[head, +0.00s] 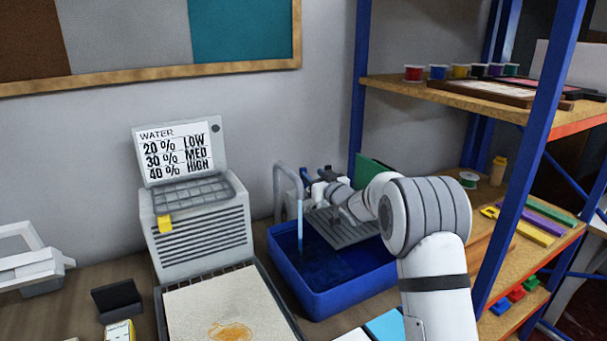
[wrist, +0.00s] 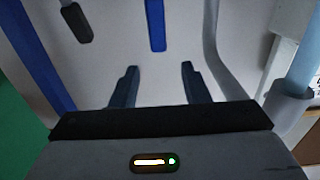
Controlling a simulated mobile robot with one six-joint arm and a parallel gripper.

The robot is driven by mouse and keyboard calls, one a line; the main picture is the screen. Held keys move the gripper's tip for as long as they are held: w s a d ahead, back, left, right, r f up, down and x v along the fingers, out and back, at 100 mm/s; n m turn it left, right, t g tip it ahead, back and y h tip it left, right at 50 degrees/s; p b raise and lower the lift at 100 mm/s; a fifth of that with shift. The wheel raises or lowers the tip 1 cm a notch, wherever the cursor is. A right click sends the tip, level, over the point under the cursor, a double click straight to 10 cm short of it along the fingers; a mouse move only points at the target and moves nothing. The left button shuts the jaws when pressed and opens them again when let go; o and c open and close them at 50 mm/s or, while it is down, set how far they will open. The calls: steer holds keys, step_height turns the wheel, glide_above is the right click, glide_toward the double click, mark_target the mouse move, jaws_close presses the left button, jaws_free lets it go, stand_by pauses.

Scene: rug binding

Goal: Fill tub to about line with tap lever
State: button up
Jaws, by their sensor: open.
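The blue tub (head: 340,300) stands below the grey tap (head: 280,190) in the head view. A pale blue water stream (head: 300,220) runs from the spout into it. Dark blue water (head: 318,268) shows inside; I cannot read its level against any line. My gripper (wrist: 158,82) is open, with nothing between its two dark fingers. In the head view it is beside the tap, above the tub's back part. A dark-tipped piece (wrist: 76,22), possibly the tap lever, is at the wrist view's upper left, apart from the fingers. The spout end (wrist: 287,105) is at right.
A water sign (head: 178,155) reading 20% low, 30% med, 40% high stands on a grey ribbed unit (head: 200,235) left of the tub. A grey ribbed rack (head: 345,232) lies over the tub's back. The shelf's blue post (head: 530,160) stands right of my arm.

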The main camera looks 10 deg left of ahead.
steer(key=w+a, duration=0.1)
steer(key=w+a+f+p, duration=0.1)
steer(key=w, duration=0.1)
steer(key=w+a+f, duration=0.1)
steer(key=shift+w+a+p, duration=0.1)
steer(key=shift+w+p, duration=0.25)
steer(key=shift+x, duration=0.9)
steer(key=shift+c, duration=0.2)
jaws_close()
